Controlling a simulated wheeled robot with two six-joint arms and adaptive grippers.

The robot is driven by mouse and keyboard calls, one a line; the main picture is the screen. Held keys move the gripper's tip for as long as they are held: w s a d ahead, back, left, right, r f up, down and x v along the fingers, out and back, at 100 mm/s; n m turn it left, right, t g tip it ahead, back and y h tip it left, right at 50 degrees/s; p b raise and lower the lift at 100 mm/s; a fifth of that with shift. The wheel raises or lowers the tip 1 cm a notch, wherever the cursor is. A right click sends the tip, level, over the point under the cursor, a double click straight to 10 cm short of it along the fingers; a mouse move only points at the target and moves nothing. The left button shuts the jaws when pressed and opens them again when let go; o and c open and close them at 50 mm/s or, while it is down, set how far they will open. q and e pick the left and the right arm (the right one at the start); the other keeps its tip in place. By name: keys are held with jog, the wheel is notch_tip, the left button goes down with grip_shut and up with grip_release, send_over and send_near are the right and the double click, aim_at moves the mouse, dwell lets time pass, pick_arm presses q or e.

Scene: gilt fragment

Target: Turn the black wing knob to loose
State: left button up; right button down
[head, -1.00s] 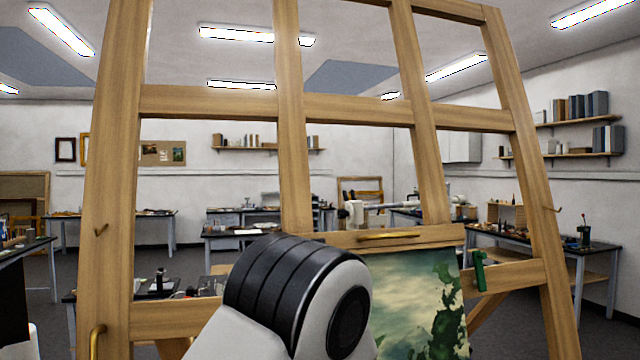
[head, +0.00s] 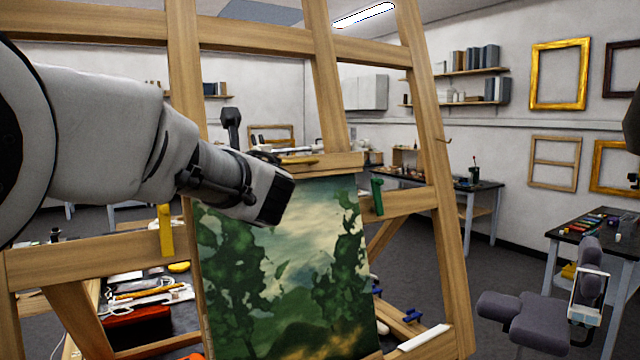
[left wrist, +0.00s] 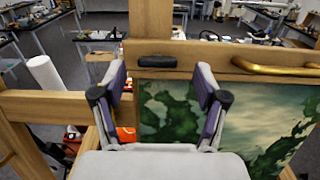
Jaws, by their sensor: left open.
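The black wing knob (left wrist: 157,61) shows in the left wrist view as a dark bar lying level on the wooden clamp bar, just above the painting. My left gripper (left wrist: 160,74) is open, its two purple-padded fingers standing apart on either side of the knob in the picture. I cannot tell how much depth lies between fingertips and knob. In the head view my left arm reaches in from the left to the clamp bar (head: 335,163); the knob there is mostly hidden behind the wrist.
A brass handle (left wrist: 275,67) sits right of the knob. The painting (head: 290,270) fills the easel below it. A green clamp (head: 377,197) and yellow clamp (head: 165,230) are on the easel's rail. A grey padded thing (head: 545,325) stands at lower right.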

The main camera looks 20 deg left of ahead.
pick_arm(q)
jog(key=p+x, duration=0.1)
jog(key=x, duration=0.2)
jog(key=shift+s+a+r, duration=0.1)
jog(key=shift+s+r, duration=0.05)
jog(key=shift+r, duration=0.05)
jog(key=c, duration=1.2)
jog(key=shift+o, duration=0.2)
